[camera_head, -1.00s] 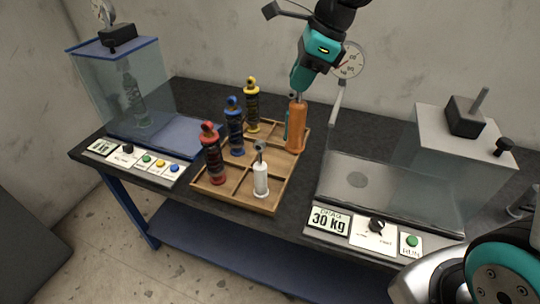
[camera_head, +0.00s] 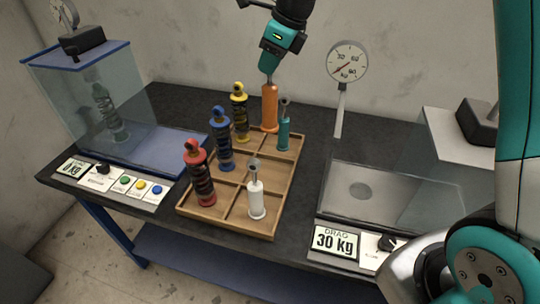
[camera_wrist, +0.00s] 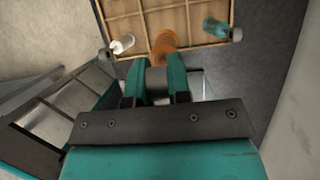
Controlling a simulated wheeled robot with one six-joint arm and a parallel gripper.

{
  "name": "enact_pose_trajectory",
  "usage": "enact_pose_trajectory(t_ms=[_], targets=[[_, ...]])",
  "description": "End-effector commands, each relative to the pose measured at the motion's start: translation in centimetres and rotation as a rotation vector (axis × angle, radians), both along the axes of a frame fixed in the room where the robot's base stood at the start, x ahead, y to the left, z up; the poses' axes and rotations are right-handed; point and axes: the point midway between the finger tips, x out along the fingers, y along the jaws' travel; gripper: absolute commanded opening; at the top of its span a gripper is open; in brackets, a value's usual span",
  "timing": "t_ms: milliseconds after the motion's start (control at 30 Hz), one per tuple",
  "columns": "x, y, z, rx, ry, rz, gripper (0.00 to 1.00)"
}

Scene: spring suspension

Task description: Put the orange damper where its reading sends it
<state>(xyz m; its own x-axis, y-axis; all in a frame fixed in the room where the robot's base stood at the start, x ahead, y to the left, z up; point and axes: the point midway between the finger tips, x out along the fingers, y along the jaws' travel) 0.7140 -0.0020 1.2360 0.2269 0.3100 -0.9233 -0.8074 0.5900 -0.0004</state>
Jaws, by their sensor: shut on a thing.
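The orange damper (camera_head: 270,108) is upright in my gripper (camera_head: 269,80), at the back right of the wooden tray (camera_head: 238,228). In the wrist view the jaws (camera_wrist: 158,84) close around its top end, and its orange body (camera_wrist: 163,44) shows beyond them. I cannot tell whether its foot touches the tray. The right-hand tester (camera_head: 365,212) has a clear-walled bed, a dial (camera_head: 347,62) and a display (camera_head: 334,242) labelled DRAG that reads 30 kg. The left tester (camera_head: 150,158) is blue with a clear case; its display (camera_head: 73,168) seems to read 0 kg.
A teal damper (camera_head: 284,130) stands close beside the orange one. Red (camera_head: 201,180), blue (camera_head: 222,142), yellow (camera_head: 240,115) and white (camera_head: 256,196) dampers stand in the tray. A spring unit (camera_head: 106,110) is inside the left case. Black table (camera_head: 310,150) shows between tray and right tester.

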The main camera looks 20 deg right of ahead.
Motion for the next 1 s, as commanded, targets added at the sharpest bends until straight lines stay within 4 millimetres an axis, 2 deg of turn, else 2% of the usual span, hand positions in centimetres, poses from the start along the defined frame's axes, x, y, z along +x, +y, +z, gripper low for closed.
enact_pose_trajectory(t_ms=[300,500,1000], targets=[[-0.2,0.1,-8.5,0.000,0.008,0.004,0.00],[-0.2,0.1,-12.9,-0.002,0.005,0.003,0.00],[-0.1,0.1,-18.2,0.000,0.001,0.004,0.00]])
